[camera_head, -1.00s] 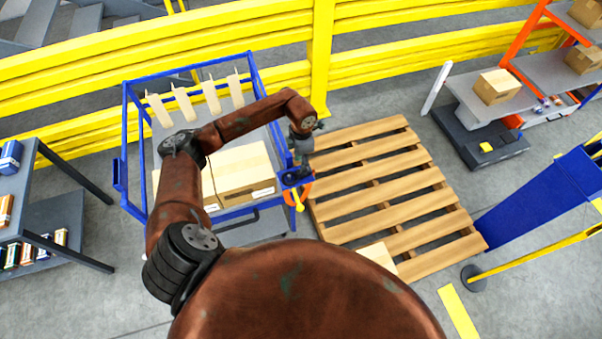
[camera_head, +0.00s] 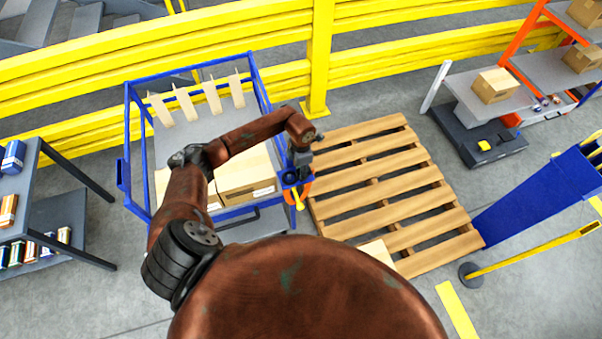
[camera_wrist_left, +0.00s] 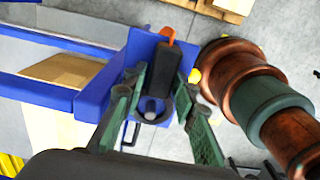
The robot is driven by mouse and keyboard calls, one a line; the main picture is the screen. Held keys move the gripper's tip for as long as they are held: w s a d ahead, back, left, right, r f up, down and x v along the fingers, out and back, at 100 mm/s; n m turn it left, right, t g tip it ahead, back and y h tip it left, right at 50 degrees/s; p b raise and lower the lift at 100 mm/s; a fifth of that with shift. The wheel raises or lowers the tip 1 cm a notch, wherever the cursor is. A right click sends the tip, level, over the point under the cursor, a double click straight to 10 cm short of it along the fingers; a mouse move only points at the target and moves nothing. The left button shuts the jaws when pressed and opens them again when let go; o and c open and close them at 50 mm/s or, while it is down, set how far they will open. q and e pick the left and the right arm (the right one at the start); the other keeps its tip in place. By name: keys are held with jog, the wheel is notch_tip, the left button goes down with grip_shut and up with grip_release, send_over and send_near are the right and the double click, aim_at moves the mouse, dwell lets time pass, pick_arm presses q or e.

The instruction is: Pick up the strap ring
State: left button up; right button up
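In the head view, an orange loop (camera_head: 306,190) with a yellow piece (camera_head: 298,201) shows at the blue holder on the cart's right front corner. I cannot tell for sure that this is the strap ring. My left gripper (camera_head: 298,172) is right over this holder and partly hides it. In the left wrist view, the blue holder plate (camera_wrist_left: 146,43) carries a dark upright piece (camera_wrist_left: 156,68) with an orange end (camera_wrist_left: 167,35). My left gripper (camera_wrist_left: 157,88) is open, with its green fingers on either side of the dark piece. Contact is unclear. My right gripper is out of view.
The blue cart (camera_head: 128,130) carries cardboard boxes (camera_head: 243,178) left of the gripper. A yellow barrier (camera_head: 200,45) runs behind. A shelf with coloured cans (camera_head: 50,205) stands at left.

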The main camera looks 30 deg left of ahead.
pick_arm(q)
grip_shut()
jog(key=shift+r, duration=0.15)
jog(key=shift+w+r+b, duration=0.1)
jog(key=shift+r+b, duration=0.45)
jog(key=s+d+r+b, duration=0.3)
jog(key=d+r+b, duration=0.2)
jog(key=d+r, duration=0.7)
jog(key=s+a+f+b, duration=0.2)
jog(key=s+a, duration=0.5)
jog(key=s, duration=0.1)
jog(key=shift+a+b, duration=0.2)
jog(key=shift+b, duration=0.1)
